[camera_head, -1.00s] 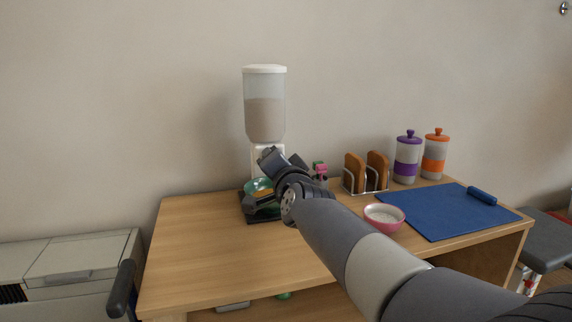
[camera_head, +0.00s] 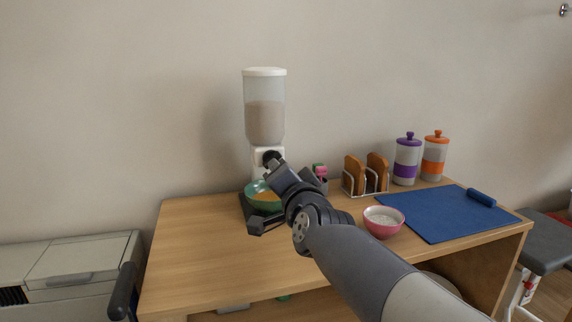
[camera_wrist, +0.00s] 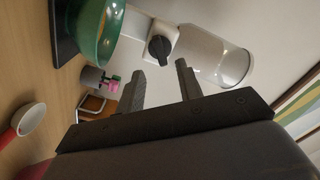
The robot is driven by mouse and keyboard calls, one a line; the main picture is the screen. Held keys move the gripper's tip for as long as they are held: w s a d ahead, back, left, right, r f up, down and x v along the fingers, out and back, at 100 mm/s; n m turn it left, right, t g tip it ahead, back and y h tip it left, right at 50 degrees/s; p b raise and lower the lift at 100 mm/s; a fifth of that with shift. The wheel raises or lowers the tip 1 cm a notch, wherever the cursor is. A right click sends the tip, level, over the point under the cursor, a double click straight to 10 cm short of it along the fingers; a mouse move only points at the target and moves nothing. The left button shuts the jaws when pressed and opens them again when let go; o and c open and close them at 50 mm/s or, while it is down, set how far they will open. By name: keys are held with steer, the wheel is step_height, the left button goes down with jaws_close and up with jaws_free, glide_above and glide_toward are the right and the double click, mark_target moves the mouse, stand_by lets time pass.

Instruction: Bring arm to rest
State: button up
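My gripper (camera_head: 262,198) is above the wooden table, in front of the cereal dispenser (camera_head: 265,108). In the wrist view my gripper (camera_wrist: 160,75) has its two fingers apart with nothing between them. The dispenser's black knob (camera_wrist: 159,49) shows beyond the fingers and apart from them. A green bowl (camera_head: 255,187) with orange-brown contents stands on the dispenser's dark base; it also shows in the wrist view (camera_wrist: 104,25). My arm reaches in from the lower right.
A pink bowl (camera_head: 383,229) with pale contents stands right of my arm, near the blue mat (camera_head: 440,213). A toast rack (camera_head: 365,178), a purple-banded jar (camera_head: 406,160) and an orange-banded jar (camera_head: 434,157) stand behind. The table's left part (camera_head: 200,245) is clear.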

steer(key=shift+w+a+n+p, duration=0.3)
steer(key=shift+w+n+p, duration=0.7)
steer(key=shift+n, duration=0.65)
steer(key=shift+w+a+n+p, duration=0.25)
steer(key=shift+w+n+p, duration=0.75)
steer(key=shift+n, duration=0.6)
steer(key=shift+w+a+n+p, duration=0.3)
steer(key=shift+w+n+p, duration=0.7)
steer(key=shift+n, duration=0.65)
steer(key=shift+w, duration=0.1)
